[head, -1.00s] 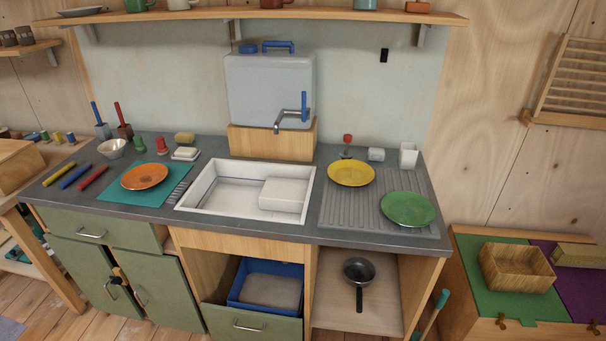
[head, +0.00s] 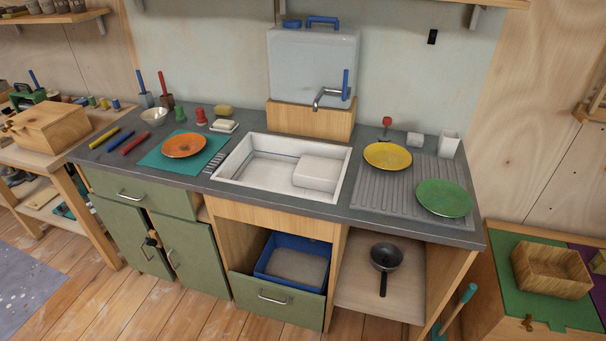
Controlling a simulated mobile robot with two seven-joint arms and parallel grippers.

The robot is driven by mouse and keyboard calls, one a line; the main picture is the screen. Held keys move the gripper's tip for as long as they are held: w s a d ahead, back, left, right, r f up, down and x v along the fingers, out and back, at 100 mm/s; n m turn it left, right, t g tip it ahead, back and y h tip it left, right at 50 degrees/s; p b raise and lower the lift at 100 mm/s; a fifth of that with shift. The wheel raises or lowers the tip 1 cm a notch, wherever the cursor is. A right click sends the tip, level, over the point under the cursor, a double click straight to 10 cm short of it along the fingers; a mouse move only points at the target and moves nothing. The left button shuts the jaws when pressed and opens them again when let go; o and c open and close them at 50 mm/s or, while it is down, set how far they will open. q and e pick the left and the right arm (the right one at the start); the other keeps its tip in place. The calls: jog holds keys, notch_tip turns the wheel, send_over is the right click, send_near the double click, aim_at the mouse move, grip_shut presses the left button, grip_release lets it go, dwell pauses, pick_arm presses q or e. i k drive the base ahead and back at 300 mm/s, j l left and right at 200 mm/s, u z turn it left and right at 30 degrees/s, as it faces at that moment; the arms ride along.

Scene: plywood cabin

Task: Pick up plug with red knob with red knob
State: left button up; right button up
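The plug with the red knob (head: 386,124) stands upright on the grey worktop, to the right of the water container and just behind the yellow plate (head: 388,156). Its red top shows clearly; its base is small and dark, and partly hard to make out. A small white block (head: 415,139) lies to its right. Neither of my grippers shows in the head view.
The sink (head: 270,168) is left of the ridged drainer (head: 385,200), which bears a green plate (head: 444,198). A white cup (head: 448,144) stands at the back right. An open drawer (head: 272,303) juts out below the sink.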

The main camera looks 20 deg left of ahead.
aim_at(386, 121)
jog(key=i+l, duration=0.35)
jog(key=i+l+u, duration=0.15)
jog(key=l+u, duration=0.2)
jog(key=i+l+u, duration=0.15)
jog(key=l+u, duration=0.2)
